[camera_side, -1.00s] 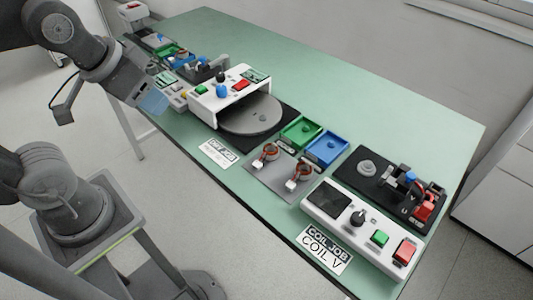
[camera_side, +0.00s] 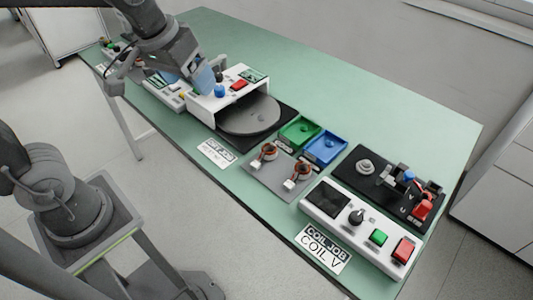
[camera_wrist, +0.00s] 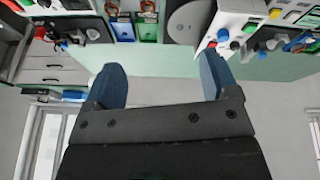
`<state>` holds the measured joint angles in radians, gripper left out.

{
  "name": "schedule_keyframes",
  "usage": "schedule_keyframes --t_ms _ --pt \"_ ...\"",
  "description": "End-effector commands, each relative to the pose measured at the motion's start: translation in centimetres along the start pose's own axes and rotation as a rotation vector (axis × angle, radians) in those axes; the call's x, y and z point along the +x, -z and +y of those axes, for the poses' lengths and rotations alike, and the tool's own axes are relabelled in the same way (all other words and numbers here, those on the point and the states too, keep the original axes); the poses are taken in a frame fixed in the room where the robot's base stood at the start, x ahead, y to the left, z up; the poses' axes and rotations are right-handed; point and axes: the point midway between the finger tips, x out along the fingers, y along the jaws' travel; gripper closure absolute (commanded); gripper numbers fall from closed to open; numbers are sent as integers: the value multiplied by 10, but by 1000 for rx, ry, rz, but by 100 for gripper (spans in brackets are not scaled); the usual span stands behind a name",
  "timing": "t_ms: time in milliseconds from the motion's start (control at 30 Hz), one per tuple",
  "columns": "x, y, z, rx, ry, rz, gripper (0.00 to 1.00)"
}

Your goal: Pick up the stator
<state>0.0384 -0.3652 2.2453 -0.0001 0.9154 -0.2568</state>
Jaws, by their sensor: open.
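Two stators with copper-red windings and white connectors, a left one (camera_side: 268,152) and a right one (camera_side: 297,172), stand side by side on a grey plate (camera_side: 262,178) at the table's front edge. My gripper (camera_side: 196,82) is open and empty, in the air over the white machine, to the left of and well above the stators. In the wrist view its two blue fingers are spread (camera_wrist: 161,82) with nothing between them. The stators are small at that view's top edge.
Green (camera_side: 299,131) and blue (camera_side: 326,147) trays stand behind the stators. A grey turntable disc (camera_side: 249,115) and white machine (camera_side: 232,93) are to their left. A white control box (camera_side: 348,209) and black test fixture (camera_side: 352,178) are to their right. The table's back is clear.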

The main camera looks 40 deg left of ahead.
Motion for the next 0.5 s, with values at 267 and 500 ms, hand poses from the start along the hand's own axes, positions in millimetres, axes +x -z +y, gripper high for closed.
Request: schedule_keyframes --t_ms 267,500 --pt "70 64 33 -228 51 -153 20" --pt "151 94 58 -409 122 -255 20"
